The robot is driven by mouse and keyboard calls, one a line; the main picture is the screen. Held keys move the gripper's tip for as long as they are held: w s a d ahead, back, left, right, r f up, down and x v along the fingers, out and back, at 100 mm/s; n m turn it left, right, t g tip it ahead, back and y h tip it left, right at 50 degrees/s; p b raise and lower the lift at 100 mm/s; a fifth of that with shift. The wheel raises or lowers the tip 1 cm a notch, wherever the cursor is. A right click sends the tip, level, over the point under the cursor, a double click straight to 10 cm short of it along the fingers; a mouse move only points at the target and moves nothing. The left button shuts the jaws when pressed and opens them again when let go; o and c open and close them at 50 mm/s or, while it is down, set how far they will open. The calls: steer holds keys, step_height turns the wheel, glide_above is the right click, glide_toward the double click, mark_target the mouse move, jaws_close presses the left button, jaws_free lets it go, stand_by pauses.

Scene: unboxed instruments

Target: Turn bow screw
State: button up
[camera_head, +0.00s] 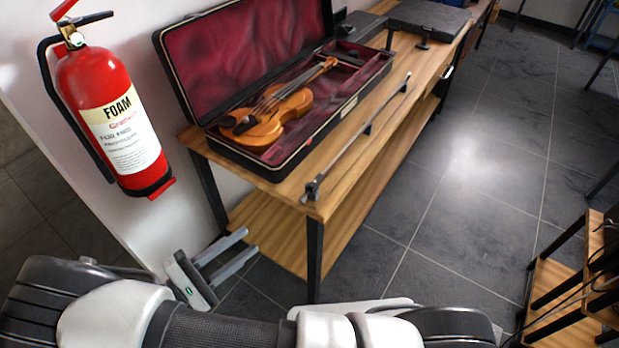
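The violin bow (358,140) is a thin dark stick lying along the front edge of the wooden table. It rests on small dark supports, and its near end sits in a dark block (313,190) at the table's near corner. The bow screw at that end is too small to make out. My gripper (247,241) is at lower left, below the tabletop and left of the near table leg. Its two grey fingers are apart with nothing between them. It is well away from the bow.
An open violin case (318,133) with red lining holds a violin (268,117) on the wooden table (290,189). A red fire extinguisher (108,115) hangs on the wall at left. A wooden shelf unit (556,293) stands at lower right. The tiled floor (450,215) between is clear.

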steer(key=s+d+n+t+y+p, duration=0.2)
steer(key=s+n+t+y+p, duration=0.15)
steer(key=n, duration=0.85)
glide_toward(301, 202)
steer(key=shift+n+g, duration=0.3)
steer(key=shift+g, duration=0.05)
steer(key=x, duration=0.7)
steer(key=shift+w+d+r+p, duration=0.1)
steer(key=shift+w+r+p, duration=0.2)
steer(key=shift+w, duration=0.05)
jaws_close()
